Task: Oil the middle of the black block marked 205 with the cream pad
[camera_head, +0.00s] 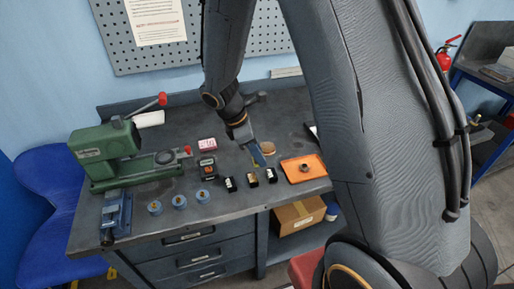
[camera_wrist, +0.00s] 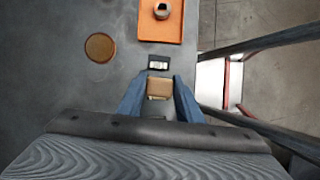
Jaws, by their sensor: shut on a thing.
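My gripper (camera_wrist: 159,100) is shut on the cream pad (camera_wrist: 160,87), which sits between the two blue fingers in the wrist view. In the head view my gripper (camera_head: 258,160) reaches down over the bench, just behind the row of small black blocks. The row has a left block (camera_head: 230,184), a middle block (camera_head: 252,179) and a right block (camera_head: 271,175), each with a pale label. One black block (camera_wrist: 159,64) with a white label lies just beyond the pad in the wrist view. The numbers are too small to read, and I cannot tell whether the pad touches a block.
An orange tray (camera_head: 304,168) holding a metal nut stands to the right. A round brown disc (camera_wrist: 100,47) lies near it. To the left are a dark boxed device (camera_head: 207,169), several blue round pieces (camera_head: 179,201) and a green machine (camera_head: 105,150). The bench front edge is close.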

